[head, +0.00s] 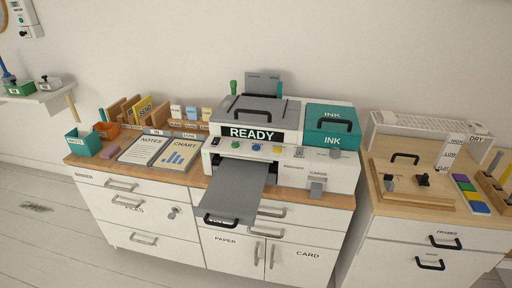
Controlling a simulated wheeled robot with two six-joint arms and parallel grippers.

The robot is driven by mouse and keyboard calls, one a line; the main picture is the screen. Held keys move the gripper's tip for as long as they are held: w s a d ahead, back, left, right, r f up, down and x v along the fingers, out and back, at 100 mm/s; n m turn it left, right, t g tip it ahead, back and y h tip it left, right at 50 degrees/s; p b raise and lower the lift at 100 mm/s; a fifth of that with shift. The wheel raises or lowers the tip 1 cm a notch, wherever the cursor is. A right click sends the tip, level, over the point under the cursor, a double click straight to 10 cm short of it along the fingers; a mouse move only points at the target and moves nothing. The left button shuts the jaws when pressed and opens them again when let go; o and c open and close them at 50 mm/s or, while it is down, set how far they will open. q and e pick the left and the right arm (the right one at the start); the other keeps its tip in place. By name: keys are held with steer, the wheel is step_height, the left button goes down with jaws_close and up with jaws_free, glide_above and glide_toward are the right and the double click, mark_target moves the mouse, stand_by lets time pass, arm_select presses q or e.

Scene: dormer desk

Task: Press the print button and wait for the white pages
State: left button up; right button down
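The white printer (285,169) stands on the wooden-topped cabinet, with a dark display (251,134) reading READY. Its front has a green button (235,145), a blue button (256,147) and a yellow button (277,149). I cannot read which one is the print button. The grey output tray (237,188) sticks out from the front and slopes down; no white pages show on it. The grey lid (262,109) on top is shut. Neither of my grippers is in view.
A teal INK cover (332,118) is on the printer's right. NOTES (144,149) and CHART (179,154) boards lie to its left, near a teal bin (84,142). A second cabinet (425,235) with a wooden board stands to the right across a gap.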

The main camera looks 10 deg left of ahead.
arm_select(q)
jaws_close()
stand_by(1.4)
